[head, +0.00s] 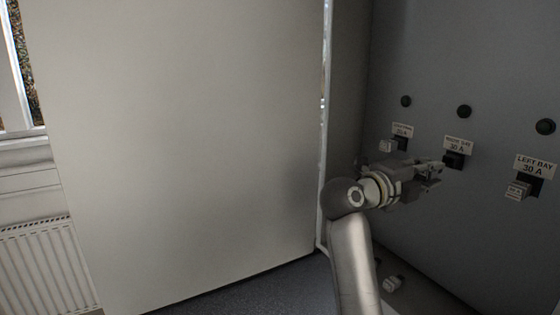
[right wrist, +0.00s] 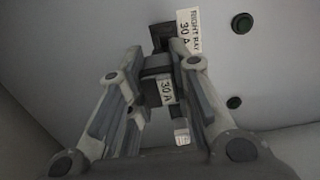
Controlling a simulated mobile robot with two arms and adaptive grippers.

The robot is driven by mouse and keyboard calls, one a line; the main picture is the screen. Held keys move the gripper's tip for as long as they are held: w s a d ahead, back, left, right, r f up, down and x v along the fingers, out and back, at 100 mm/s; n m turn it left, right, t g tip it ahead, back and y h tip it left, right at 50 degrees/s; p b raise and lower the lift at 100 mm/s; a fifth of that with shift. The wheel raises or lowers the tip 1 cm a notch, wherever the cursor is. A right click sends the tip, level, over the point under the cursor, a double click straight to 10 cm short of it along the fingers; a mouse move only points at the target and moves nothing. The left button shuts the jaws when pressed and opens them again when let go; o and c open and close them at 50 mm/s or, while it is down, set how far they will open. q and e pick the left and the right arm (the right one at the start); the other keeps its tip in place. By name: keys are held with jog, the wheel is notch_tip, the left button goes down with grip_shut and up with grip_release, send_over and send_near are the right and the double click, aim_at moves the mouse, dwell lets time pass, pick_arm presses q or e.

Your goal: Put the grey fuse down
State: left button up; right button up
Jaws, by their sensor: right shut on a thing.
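The grey fuse (right wrist: 157,86), a block with a white 30 A label, is between the fingers of my right gripper (right wrist: 158,75) in the right wrist view. In the head view my right gripper (head: 434,172) is shut on it close to the panel, and the fuse is hard to make out there. A dark holder (head: 455,160) under the right bay 30 A label is just beyond the fingertips; it also shows in the right wrist view (right wrist: 163,38). I cannot tell whether the fuse touches it. My left gripper is not in view.
The grey panel (head: 500,65) carries dark round buttons. A pale fuse (head: 517,191) sits at the left bay holder, and another pale block (head: 386,146) is at the farther holder. A small pale part (head: 393,284) is low down near my arm. A large plain panel (head: 185,140) stands left.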

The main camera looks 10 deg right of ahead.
jog(key=s+a+f+n+t+y+b, duration=0.2)
jog(key=s+f+n+t, duration=0.1)
jog(key=f, duration=0.8)
jog(key=s+a+f+n+t+y+b, duration=0.1)
jog(key=s+f+n+t+y+b, duration=0.2)
jog(key=f, duration=0.8)
jog(key=s+a+f+n+t+y+b, duration=0.2)
jog(key=s+a+f+n+t+y, duration=0.3)
jog(key=s+a+f+y, duration=0.6)
jog(key=s+a+f+n, duration=0.2)
jog(key=s+f, duration=0.1)
jog(key=s, duration=0.2)
jog(key=shift+s+a+f+y, duration=0.15)
jog(key=shift+s+a+y, duration=0.15)
jog(key=shift+a, duration=0.1)
jog(key=shift+w+d, duration=0.1)
